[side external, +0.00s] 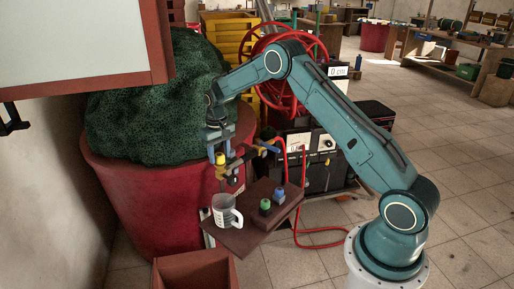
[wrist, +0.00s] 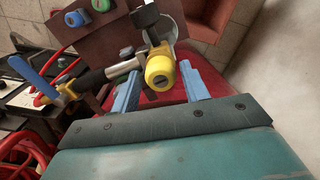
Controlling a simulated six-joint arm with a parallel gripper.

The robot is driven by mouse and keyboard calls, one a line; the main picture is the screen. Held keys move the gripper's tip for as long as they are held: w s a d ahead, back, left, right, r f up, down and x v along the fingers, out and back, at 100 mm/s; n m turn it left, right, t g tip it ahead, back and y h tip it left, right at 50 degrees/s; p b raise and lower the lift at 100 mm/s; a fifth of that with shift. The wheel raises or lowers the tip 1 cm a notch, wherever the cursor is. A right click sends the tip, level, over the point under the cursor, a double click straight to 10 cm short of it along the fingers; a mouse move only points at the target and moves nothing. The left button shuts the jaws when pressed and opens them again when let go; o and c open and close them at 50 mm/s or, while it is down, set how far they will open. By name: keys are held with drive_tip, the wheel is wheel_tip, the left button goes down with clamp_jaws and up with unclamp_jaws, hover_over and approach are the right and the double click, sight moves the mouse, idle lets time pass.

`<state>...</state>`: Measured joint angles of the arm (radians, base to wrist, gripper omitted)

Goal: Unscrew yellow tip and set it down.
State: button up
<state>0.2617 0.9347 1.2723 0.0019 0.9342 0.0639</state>
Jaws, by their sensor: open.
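The yellow tip (side external: 221,159) sits on the end of a dark pipe fitting in front of the red tub. In the wrist view the yellow tip (wrist: 160,72) shows its slotted round end and lies between my two blue-grey fingers. My gripper (wrist: 160,79) is open. A gap shows beside the left finger; the right finger is close to the tip's side, and I cannot tell if it touches. In the side view my gripper (side external: 217,146) is just above the tip, pointing down. A green tip (side external: 265,206) and a blue tip (side external: 279,194) stand on a brown block (side external: 272,212).
A clear measuring jug (side external: 222,212) stands on the brown shelf left of the block. A blue valve lever (wrist: 36,76) and a red hose (side external: 305,185) are near the fitting. A red tub (side external: 150,205) with green netting is behind. A brown crate (side external: 195,272) is in front.

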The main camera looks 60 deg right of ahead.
drive_tip(key=shift+m, duration=0.4)
drive_tip(key=shift+m, duration=0.7)
drive_tip(key=shift+m, duration=0.9)
drive_tip(key=shift+m, duration=0.8)
drive_tip(key=c, duration=0.5)
drive_tip(key=shift+c, duration=0.2)
